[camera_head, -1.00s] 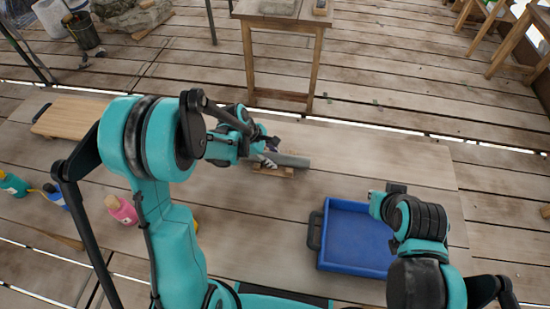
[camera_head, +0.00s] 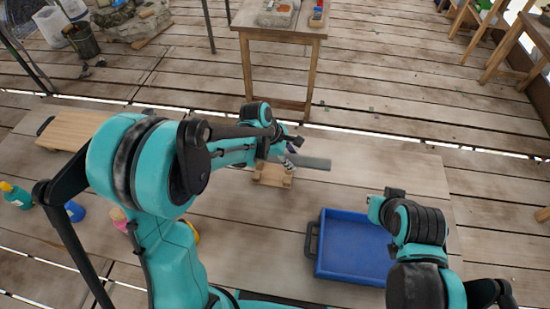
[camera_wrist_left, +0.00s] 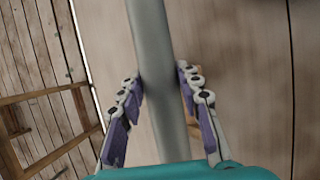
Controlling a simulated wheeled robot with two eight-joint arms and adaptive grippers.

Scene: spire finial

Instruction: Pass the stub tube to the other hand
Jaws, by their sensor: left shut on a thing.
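The grey stub tube (camera_head: 312,163) is held in my left gripper (camera_head: 291,150), and one end sticks out to the right. In the left wrist view the tube (camera_wrist_left: 152,45) runs lengthwise between the two purple-and-grey fingers of my left gripper (camera_wrist_left: 160,78), which are closed about it. The tube is above a small wooden cradle (camera_head: 270,175) on the workbench (camera_head: 250,225). The rest of the tube is hidden by my left arm. My right arm's end (camera_head: 385,203) is over the tray's right part, well apart from the tube. Its fingers cannot be made out.
A blue tray (camera_head: 345,262) with a dark handle lies at the right of the bench. A wooden board (camera_head: 75,130) and bottles, one green (camera_head: 14,194), are at the left. A small wooden table (camera_head: 275,25) stands beyond the bench. The bench's far right is clear.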

